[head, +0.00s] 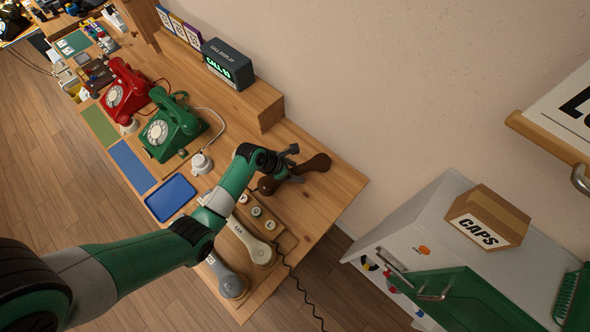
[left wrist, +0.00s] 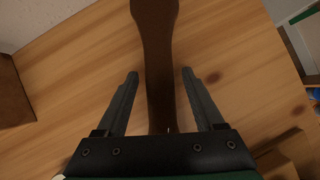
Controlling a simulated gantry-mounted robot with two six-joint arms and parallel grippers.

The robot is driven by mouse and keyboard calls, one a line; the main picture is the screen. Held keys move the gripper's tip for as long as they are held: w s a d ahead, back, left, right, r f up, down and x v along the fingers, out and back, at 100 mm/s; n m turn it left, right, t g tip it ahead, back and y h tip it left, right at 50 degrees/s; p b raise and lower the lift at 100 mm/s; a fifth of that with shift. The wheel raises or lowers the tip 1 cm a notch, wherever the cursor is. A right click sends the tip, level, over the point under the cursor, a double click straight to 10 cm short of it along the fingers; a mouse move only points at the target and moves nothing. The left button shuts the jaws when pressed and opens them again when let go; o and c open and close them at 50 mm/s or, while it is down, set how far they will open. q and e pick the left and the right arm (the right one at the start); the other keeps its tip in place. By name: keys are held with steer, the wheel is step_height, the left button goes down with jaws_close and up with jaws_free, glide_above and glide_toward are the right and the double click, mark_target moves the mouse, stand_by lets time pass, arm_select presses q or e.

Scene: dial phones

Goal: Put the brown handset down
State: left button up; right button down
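The brown handset (head: 318,163) is at the far right end of the wooden table and appears to lie on its top. It also shows in the left wrist view (left wrist: 157,45), running lengthwise between the fingers. My left gripper (head: 296,164) is over the handset's middle; in the left wrist view my left gripper (left wrist: 160,74) is open, with a gap between each finger and the handle. The wrist hides part of the handset in the head view. My right gripper is not in view.
A grey and a cream handset (head: 248,242) and a wooden block with round knobs (head: 256,211) are in front of the arm. A wooden shelf (head: 262,105) borders the wall.

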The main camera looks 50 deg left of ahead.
arm_select(q)
steer(key=p+v, duration=0.5)
steer(key=v, duration=0.6)
steer(key=shift+s+r+p, duration=0.15)
steer(key=shift+r+p, duration=0.2)
steer(key=shift+s+r, duration=0.2)
steer(key=shift+r, duration=0.05)
